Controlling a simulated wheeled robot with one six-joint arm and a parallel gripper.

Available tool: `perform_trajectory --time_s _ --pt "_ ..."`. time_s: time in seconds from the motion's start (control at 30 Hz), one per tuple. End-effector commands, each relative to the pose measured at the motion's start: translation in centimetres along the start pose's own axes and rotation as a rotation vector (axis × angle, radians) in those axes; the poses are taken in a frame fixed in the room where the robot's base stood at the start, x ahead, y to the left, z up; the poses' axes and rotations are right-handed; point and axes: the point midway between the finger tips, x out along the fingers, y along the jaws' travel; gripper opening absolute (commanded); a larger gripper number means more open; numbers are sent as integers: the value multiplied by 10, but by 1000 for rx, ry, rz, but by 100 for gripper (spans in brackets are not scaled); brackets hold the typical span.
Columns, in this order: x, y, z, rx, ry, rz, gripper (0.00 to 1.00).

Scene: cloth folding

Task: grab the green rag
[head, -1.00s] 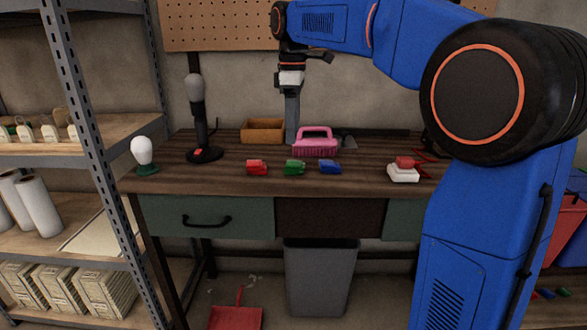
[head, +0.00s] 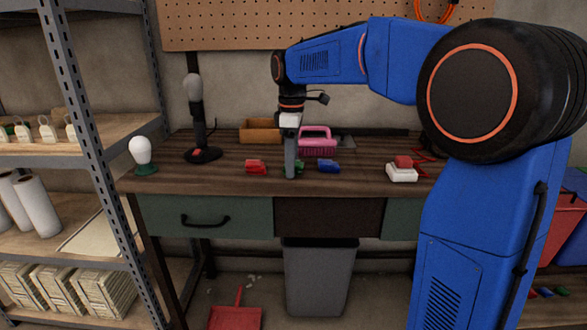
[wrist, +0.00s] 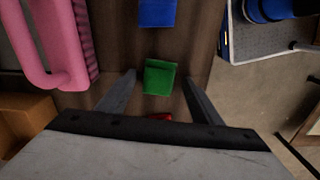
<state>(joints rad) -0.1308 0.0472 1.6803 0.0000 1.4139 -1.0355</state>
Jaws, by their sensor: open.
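The green rag (wrist: 159,77) lies folded on the workbench and shows in the wrist view between and just beyond my two fingertips. In the head view only a small piece of the green rag (head: 300,166) shows behind my gripper (head: 290,172). In the wrist view my gripper (wrist: 158,85) is open with nothing between its fingers. It points down over the bench. The rag appears apart from both fingers; the exact height gap is hard to tell.
A red rag (head: 256,167) lies left of my gripper and a blue rag (head: 329,166) right of it. A pink brush (head: 318,148) and a wooden box (head: 261,137) stand behind. A lamp (head: 203,154) stands at left, and a white and red object (head: 402,171) at right.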

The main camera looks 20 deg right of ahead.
Motion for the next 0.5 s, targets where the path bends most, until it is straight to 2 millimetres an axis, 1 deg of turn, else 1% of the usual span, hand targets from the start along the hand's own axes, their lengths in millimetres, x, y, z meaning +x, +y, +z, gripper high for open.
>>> perform_trajectory --time_s 0.17,0.2,0.37,0.5 --pt "0 0 0 0 0 0 59" --pt "0 0 0 0 0 0 55" --pt "0 0 0 0 0 0 16" --pt "0 0 0 0 0 0 16"
